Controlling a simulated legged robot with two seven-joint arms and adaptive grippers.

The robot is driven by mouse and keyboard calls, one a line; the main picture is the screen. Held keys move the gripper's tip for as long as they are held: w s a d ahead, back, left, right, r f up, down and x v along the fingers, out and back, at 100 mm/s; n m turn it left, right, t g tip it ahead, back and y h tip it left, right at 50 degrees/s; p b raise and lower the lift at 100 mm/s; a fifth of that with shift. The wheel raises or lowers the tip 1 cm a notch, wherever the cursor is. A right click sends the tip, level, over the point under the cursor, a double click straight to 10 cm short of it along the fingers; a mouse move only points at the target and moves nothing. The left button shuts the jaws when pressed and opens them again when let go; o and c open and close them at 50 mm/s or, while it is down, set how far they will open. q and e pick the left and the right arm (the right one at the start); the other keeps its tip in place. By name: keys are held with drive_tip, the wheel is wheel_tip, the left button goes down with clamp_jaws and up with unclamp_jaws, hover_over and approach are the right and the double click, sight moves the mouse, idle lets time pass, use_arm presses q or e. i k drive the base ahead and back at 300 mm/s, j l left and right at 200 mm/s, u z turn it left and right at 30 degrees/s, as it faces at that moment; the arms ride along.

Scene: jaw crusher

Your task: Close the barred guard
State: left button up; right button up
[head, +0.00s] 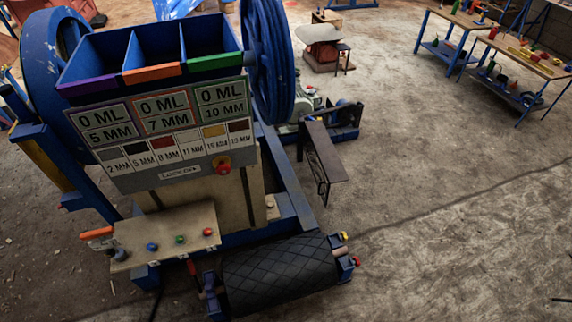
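The jaw crusher (185,180) stands at the left, with a blue frame and a pale front. On its right side a dark flat panel (325,152) sticks out, with narrow bars (322,189) hanging at its near end. This looks like the barred guard, swung out away from the machine body; its hinge is not clear. Neither of my grippers shows in the head view.
A control panel (170,232) with coloured buttons and an orange handle (97,233) is at the front. A black conveyor belt (280,274) lies low beside it. Blue flywheels (268,60) flank the hopper (150,50).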

sight(334, 170)
drive_tip(key=i+j+z, duration=0.2)
drive_tip(key=z, duration=0.3)
drive_tip(key=i+l, duration=0.2)
drive_tip(key=l, duration=0.2)
drive_tip(key=i+l, duration=0.2)
drive_tip(key=l, duration=0.15)
drive_tip(key=i+l+u, duration=0.1)
drive_tip(key=l, duration=0.3)
drive_tip(key=i+l, duration=0.25)
drive_tip(key=l+u, duration=0.05)
drive_tip(key=l, duration=0.05)
